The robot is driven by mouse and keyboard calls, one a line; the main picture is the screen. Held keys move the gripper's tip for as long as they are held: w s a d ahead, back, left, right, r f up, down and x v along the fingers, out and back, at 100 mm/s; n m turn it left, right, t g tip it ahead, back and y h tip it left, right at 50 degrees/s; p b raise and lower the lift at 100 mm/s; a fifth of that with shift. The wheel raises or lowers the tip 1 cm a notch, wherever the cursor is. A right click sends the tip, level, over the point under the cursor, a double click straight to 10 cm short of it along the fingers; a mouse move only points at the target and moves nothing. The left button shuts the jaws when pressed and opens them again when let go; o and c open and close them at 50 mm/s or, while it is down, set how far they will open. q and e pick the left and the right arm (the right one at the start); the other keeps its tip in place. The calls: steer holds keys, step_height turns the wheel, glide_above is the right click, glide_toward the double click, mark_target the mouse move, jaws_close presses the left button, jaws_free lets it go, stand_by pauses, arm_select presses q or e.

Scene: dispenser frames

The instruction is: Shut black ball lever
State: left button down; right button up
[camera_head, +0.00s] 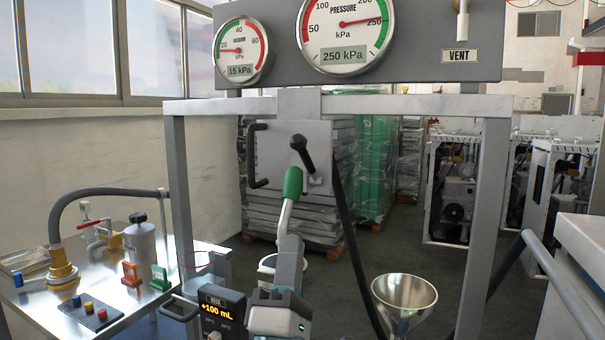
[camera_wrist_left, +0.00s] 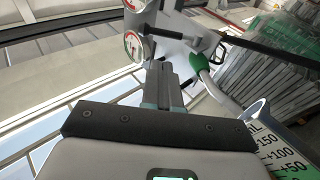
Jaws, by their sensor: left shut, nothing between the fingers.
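The black ball lever (camera_head: 304,155) is in the upper middle of the head view, on the front of a grey box under the gauges. Its ball end points up and left. What looks like the same lever shows above my fingers in the left wrist view (camera_wrist_left: 207,42). My left gripper (camera_head: 290,243) is below the lever in the head view, pointing up and away. Its fingers (camera_wrist_left: 161,68) are shut and empty, apart from the lever. My right gripper is not in view.
A black D-shaped handle (camera_head: 252,156) is left of the lever. A black hose (camera_head: 346,215) hangs to its right. A metal funnel (camera_head: 404,292) stands at lower right. A display reading +100 mL (camera_head: 217,309) is beside my gripper. Grey frame posts (camera_head: 180,200) flank the space.

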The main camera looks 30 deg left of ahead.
mark_target(304, 158)
arm_select(q)
steer(key=p+x, duration=0.5)
steer(key=x, duration=0.9)
steer(key=shift+f, duration=0.1)
steer(key=shift+r+p, duration=0.2)
steer(key=shift+p, duration=0.1)
